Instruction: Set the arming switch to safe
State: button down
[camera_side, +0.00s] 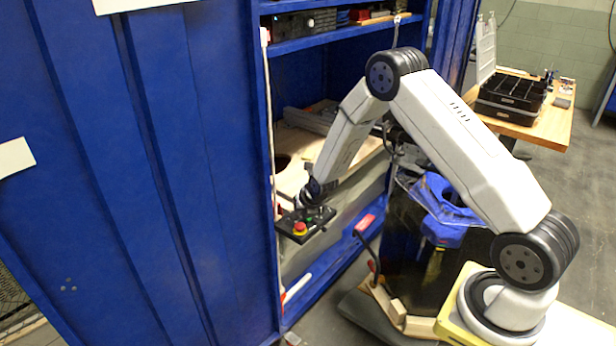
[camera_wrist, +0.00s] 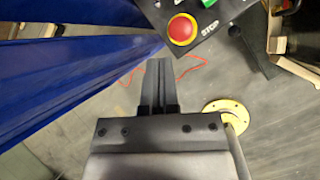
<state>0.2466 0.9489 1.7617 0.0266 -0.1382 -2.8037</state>
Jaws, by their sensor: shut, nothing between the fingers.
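A black control panel (camera_side: 287,222) stands out at the front of the blue cabinet in the side view. It carries a red stop button on a yellow ring (camera_side: 300,228) and a small green part beside it. In the wrist view the panel (camera_wrist: 218,20) is cut off by the top edge, with the red button (camera_wrist: 181,29) and the word STOP on it. I cannot make out the arming switch or its setting. My gripper (camera_wrist: 158,64) is shut and empty, its tips below and left of the button in the picture. In the side view my gripper (camera_side: 311,202) is over the panel's far part, partly hidden; contact is unclear.
The blue cabinet (camera_side: 190,150) is close on the left, with a shelf (camera_side: 330,38) above. A wooden table (camera_side: 545,125) with black trays (camera_side: 512,92) stands at the back right. A yellow round flange (camera_wrist: 225,108) shows below the panel in the wrist view.

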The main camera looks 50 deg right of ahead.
aim_at(287, 228)
jog(key=shift+f, duration=0.1)
jog(key=shift+x, duration=4.9)
jog(key=shift+w+a+g, duration=0.15)
jog(key=shift+a+g, duration=0.1)
jog(key=shift+g, duration=0.35)
jog(key=shift+w+d+r+g, duration=0.15)
jog(key=shift+r+g, duration=0.1)
jog(key=shift+g, duration=0.65)
jog(key=shift+w+r, duration=0.35)
jog(key=shift+w, duration=0.3)
jog(key=shift+r, duration=0.15)
jog(key=shift+r, duration=0.65)
jog(key=shift+s, duration=0.1)
